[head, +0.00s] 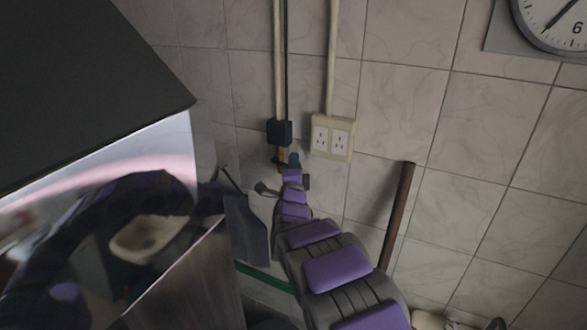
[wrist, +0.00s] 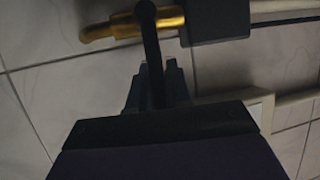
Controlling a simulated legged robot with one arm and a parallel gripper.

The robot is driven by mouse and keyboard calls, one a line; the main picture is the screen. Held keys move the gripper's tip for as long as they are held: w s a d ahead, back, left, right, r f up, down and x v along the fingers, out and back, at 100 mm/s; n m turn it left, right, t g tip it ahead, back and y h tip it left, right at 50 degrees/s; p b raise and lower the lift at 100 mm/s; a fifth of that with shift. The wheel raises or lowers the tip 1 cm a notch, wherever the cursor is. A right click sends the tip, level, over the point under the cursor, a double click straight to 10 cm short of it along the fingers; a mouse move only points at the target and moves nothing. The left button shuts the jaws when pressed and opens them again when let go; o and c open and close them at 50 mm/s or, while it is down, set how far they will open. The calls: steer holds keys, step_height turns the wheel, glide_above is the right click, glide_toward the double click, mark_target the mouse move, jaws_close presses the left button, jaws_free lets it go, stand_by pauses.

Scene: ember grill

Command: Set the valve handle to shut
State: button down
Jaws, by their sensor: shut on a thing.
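The valve has a brass body (wrist: 105,27) that sticks out of a black box (wrist: 216,20) in the wrist view. Its black handle (wrist: 149,40) crosses the brass body and runs down between my gripper's fingers. My gripper (wrist: 156,88) is shut on the handle, below the brass body in that view. In the head view my gripper (head: 293,160) is at the wall, just under the black box (head: 279,132), beside the small brass part (head: 281,154). The handle's exact angle is hard to make out there, since my gripper and arm partly cover it.
A double wall socket (head: 332,137) sits close to the right of my gripper. A large metal appliance (head: 100,235) with a dark top fills the left. A dark cloth (head: 243,225) hangs between it and my arm. A brown pole (head: 397,215) leans on the tiled wall at right.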

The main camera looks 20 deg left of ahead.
steer(key=shift+f, duration=0.15)
steer(key=c, duration=1.2)
jaws_free()
steer(key=shift+o, duration=0.3)
steer(key=shift+s, duration=0.1)
steer(key=b+v, duration=0.2)
steer(key=v, duration=1.5)
steer(key=shift+b, duration=0.35)
